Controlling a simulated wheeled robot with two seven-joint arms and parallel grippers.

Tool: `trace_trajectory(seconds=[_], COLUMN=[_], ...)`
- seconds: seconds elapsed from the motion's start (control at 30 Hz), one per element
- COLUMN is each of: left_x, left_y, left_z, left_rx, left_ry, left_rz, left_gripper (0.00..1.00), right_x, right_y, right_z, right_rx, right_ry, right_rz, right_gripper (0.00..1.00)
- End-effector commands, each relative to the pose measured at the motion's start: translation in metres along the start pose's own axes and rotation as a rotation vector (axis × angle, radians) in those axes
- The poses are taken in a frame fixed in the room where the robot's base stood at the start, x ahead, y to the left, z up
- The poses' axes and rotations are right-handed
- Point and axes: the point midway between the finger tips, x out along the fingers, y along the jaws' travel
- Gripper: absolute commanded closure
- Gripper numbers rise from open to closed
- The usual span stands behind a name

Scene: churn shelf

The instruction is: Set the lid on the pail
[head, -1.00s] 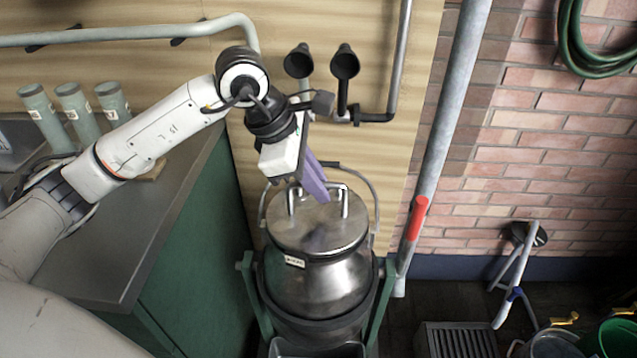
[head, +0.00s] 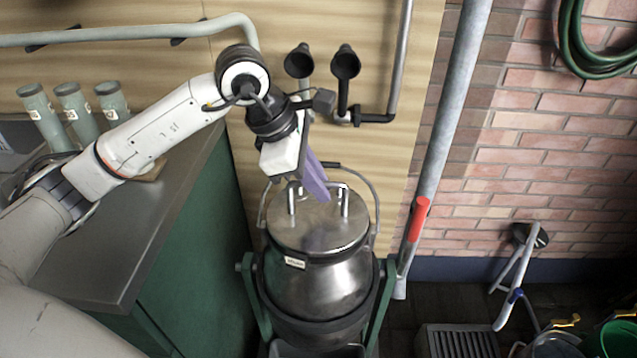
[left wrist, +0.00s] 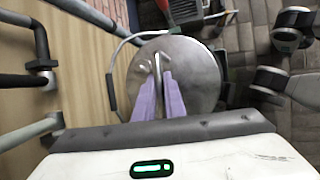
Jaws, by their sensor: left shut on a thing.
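The lid (head: 318,224) is a round steel disc with an upright bar handle, and it lies over the mouth of the steel pail (head: 320,288). The pail hangs in a green cradle (head: 378,320) and has a raised wire bail. My left gripper (head: 325,197) has purple fingers and is shut on the lid's handle from above. In the left wrist view the fingers (left wrist: 168,97) close on the handle bar over the grey lid (left wrist: 203,75). I cannot tell whether the lid's rim is fully seated all round. My right gripper is not in view.
A grey counter (head: 120,262) with several capped bottles (head: 75,110) stands at left. Two black funnels (head: 345,65) and pipes are on the wooden wall behind.

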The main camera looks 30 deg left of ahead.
Motion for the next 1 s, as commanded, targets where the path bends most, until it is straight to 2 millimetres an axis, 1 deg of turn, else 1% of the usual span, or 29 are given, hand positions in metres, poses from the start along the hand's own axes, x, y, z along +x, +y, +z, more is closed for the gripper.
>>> trace_trajectory(seconds=[0.33, 0.37, 0.4, 0.47, 0.5, 0.8, 0.87, 0.97, 1.0], left_x=[-0.001, -0.001, -0.001, -0.001, -0.001, 0.002, -0.004, -0.018, -0.026], left_y=[0.000, 0.000, 0.000, 0.000, 0.000, -0.002, -0.001, 0.000, 0.000], left_z=[0.002, 0.002, 0.002, 0.002, 0.002, -0.001, 0.000, 0.000, 0.000], left_rx=[0.002, 0.002, 0.002, 0.002, 0.002, 0.001, 0.001, 0.002, 0.003], left_ry=[-0.006, -0.006, -0.006, -0.005, -0.005, 0.002, 0.001, 0.000, -0.001], left_rz=[0.003, 0.003, 0.002, 0.002, 0.002, -0.005, -0.003, 0.000, 0.001], left_gripper=[1.00, 0.87, 0.80, 0.70, 0.68, 0.68, 0.68, 0.68, 0.68], right_x=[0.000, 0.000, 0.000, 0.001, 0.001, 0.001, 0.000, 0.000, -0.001], right_y=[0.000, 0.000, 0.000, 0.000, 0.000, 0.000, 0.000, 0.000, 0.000], right_z=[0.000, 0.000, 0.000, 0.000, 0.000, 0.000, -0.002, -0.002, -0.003], right_rx=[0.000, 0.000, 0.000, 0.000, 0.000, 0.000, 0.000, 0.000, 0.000], right_ry=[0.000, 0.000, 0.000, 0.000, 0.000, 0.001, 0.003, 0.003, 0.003], right_rz=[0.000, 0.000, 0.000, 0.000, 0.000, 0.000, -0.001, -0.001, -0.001], right_gripper=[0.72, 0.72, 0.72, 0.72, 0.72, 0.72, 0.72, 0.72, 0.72])
